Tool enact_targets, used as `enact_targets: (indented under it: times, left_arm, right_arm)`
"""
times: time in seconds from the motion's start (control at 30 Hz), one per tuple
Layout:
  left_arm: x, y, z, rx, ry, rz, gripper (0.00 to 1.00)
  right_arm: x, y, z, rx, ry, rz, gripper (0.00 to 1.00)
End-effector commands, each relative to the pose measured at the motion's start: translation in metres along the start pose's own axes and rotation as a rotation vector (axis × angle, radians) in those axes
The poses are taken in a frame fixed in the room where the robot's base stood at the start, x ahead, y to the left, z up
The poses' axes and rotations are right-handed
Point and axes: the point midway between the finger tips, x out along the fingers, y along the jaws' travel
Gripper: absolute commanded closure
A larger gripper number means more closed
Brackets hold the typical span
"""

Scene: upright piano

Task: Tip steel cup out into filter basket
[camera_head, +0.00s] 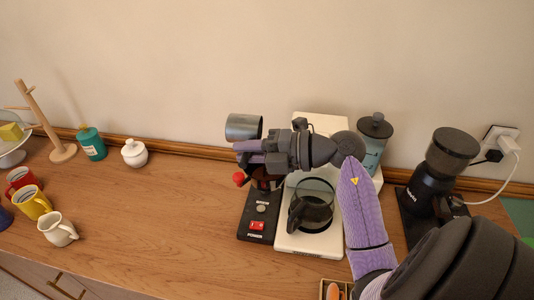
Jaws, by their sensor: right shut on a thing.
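The steel cup (241,127) is a grey metal cylinder in the upper middle of the head view. It looks tipped on its side, above the counter and in front of the wall. My right gripper (247,147) is shut on it, its fingers at the cup's lower edge. The white coffee maker (309,244) stands below and to the right, with a glass carafe (313,201) on it. The filter basket cannot be made out; my gripper and wrist cover the coffee maker's upper part. Whether anything is in the cup does not show. My left gripper is not in view.
A black device with a red switch (257,226) stands left of the coffee maker. A lidded blue-grey canister (373,152) and a black grinder (430,188) are at right. Several mugs and a white jug (58,231) stand far left. The counter's left middle (160,220) is clear.

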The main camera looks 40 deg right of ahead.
Motion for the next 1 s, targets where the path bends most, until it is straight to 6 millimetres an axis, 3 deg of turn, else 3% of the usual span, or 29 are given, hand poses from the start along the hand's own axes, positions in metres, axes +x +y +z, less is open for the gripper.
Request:
enact_targets:
  times: [0.53, 1.0]
  left_arm:
    - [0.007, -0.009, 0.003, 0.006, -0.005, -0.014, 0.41]
    - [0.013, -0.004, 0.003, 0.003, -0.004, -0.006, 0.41]
  right_arm:
    - [-0.002, -0.001, 0.000, 0.000, -0.001, 0.061, 1.00]
    - [-0.004, -0.001, 0.000, 0.000, -0.002, 0.114, 1.00]
